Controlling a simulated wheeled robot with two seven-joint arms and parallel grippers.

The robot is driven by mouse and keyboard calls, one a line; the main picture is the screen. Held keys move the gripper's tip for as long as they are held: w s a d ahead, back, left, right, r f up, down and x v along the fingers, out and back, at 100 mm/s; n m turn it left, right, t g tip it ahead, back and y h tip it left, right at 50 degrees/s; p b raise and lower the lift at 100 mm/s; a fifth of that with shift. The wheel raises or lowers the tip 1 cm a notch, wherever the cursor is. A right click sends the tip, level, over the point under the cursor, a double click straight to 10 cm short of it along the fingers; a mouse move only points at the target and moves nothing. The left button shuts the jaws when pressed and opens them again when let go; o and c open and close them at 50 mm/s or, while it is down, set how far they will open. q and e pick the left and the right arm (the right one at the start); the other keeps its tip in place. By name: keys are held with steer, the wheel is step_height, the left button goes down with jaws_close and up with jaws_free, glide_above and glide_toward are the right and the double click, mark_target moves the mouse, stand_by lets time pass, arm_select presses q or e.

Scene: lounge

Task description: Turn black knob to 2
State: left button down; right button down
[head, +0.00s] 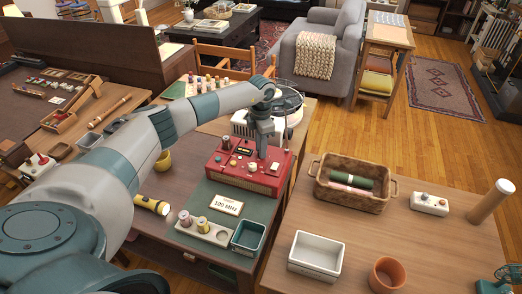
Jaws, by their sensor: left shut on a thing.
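The red radio-like box (275,184) stands on the table, with several small knobs and a dark display (244,151) on its top. My left gripper (262,154) reaches down from above onto the right part of this top. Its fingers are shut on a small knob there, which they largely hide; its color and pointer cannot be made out. A card reading 100 MHz (228,204) lies in front of the box. My right gripper is not in view.
A yellow flashlight (152,205), a tray with spools (203,228) and a dark green bin (248,236) are near the box. On the right table are a wicker basket (352,199), a white bin (316,254) and an orange pot (387,273).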

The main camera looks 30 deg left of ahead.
arm_select(q)
steer(key=n+b, duration=0.1)
steer(key=n, duration=0.4)
steer(key=shift+n, duration=0.3)
steer(key=n, duration=0.5)
steer(key=shift+n, duration=0.3)
steer(key=c, duration=1.6)
jaws_free()
steer(key=shift+o, duration=0.2)
steer(key=shift+r, duration=0.1)
